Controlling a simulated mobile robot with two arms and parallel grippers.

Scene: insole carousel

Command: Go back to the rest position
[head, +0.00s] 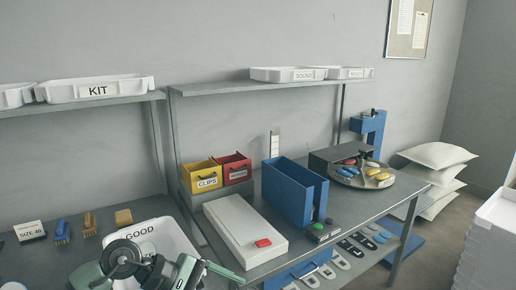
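Part of my own arm, with a dark round joint and pale green links, shows at the bottom left in the head view. It covers part of a white bin marked GOOD (141,230). I make out no gripper fingers on it. My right arm and gripper are not in view.
The grey workbench (283,262) holds a white case (240,226), a blue upright box (289,192), yellow (201,177) and red bins (233,169), and a round turntable (401,188) with colored pieces. Several insoles lie below. White trays (492,235) are stacked at right.

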